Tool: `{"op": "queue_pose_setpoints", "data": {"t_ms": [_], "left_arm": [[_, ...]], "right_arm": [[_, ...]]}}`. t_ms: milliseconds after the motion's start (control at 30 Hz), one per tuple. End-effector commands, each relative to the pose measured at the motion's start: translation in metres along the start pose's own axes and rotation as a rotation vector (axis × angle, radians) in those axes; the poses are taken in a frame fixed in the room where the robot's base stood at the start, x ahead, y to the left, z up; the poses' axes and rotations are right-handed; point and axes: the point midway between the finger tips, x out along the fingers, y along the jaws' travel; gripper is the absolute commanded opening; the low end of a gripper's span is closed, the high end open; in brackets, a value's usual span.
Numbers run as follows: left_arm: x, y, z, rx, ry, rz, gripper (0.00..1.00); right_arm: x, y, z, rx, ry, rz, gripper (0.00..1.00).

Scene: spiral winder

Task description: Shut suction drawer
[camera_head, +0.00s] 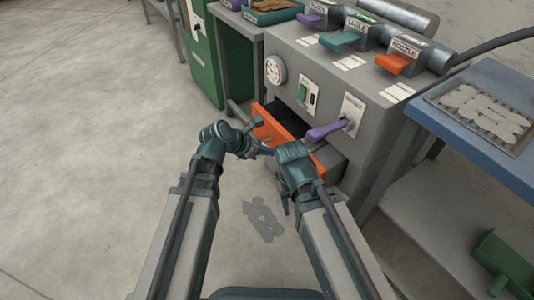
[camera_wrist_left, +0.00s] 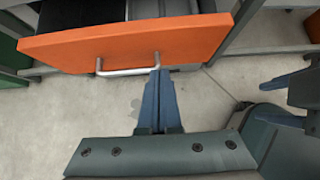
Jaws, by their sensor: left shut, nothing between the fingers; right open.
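The suction drawer has an orange front (camera_head: 270,126) and is pulled out of the lower part of the grey machine; its dark inside shows behind the front. In the left wrist view the orange front (camera_wrist_left: 130,42) fills the top, with a metal bar handle (camera_wrist_left: 128,71) on it. My left gripper (camera_wrist_left: 158,76) is shut and empty, its fingertips at the right end of the handle; whether they touch cannot be told. My right gripper (camera_wrist_left: 262,101) is open and empty, to the right of the drawer front in the wrist view. In the head view my arms partly cover the drawer.
The grey machine (camera_head: 375,125) carries a purple lever (camera_head: 325,131) above the drawer, a dial (camera_head: 275,69) and coloured handles on top. A blue table (camera_head: 480,135) stands at the right and a green cabinet (camera_head: 203,65) at the back left. The floor at left is clear.

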Motion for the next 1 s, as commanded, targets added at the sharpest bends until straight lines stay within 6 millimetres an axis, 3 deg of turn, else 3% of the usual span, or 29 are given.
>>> {"op": "queue_pose_setpoints", "data": {"t_ms": [33,300,533,1000], "left_arm": [[0.018,0.001,-0.004,0.003,0.0,-0.002,0.0],[0.068,0.001,-0.004,0.002,0.001,-0.001,0.0],[0.082,0.001,0.023,0.003,0.0,-0.001,0.0],[0.088,0.0,0.028,0.001,0.0,0.0,0.0]], "right_arm": [[0.016,-0.002,-0.001,-0.002,0.001,-0.001,0.5],[0.05,-0.006,-0.004,-0.009,0.003,-0.005,0.5],[0.042,-0.006,-0.003,-0.009,0.003,-0.005,0.5],[0.042,-0.006,-0.003,-0.009,0.003,-0.005,0.5]]}}
